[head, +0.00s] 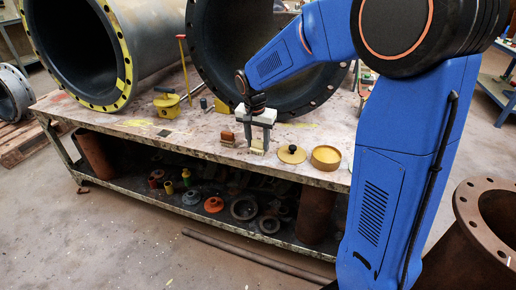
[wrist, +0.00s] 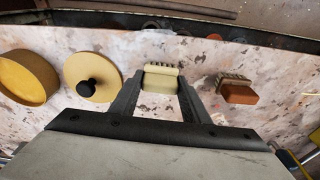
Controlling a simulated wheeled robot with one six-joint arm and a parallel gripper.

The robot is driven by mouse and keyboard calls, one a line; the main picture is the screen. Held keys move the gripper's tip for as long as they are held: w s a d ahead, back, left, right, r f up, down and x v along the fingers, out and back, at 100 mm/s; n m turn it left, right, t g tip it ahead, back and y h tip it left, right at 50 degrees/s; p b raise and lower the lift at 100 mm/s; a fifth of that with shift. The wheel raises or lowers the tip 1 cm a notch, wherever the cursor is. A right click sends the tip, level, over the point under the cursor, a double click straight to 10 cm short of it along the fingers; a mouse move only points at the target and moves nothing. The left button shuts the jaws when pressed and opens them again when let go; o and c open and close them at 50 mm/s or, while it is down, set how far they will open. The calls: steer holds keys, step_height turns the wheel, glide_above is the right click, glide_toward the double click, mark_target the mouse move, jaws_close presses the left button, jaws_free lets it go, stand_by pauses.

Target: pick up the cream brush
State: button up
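The cream brush (wrist: 160,80) lies on the worn tabletop, with its dark bristles toward the top of the wrist view. In the head view the cream brush (head: 257,146) shows low between the fingertips. My gripper (head: 257,138) points straight down over it, with its fingers apart. In the wrist view the two fingers of my gripper (wrist: 160,84) stand on either side of the brush, close to its ends. Any gap between fingers and brush is too small to tell. The brush does not look lifted.
An orange-brown brush (wrist: 238,92) lies close to the right in the wrist view. On the other side are a round lid with a black knob (wrist: 93,78) and a yellow round tin (wrist: 26,78). Large flanged pipes (head: 215,60) stand behind on the bench (head: 200,140).

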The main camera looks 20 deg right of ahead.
mark_target(258, 140)
steer(key=shift+c, duration=1)
step_height(258, 140, up, 10)
steer(key=o, duration=0.4)
steer(key=shift+c, duration=1.2)
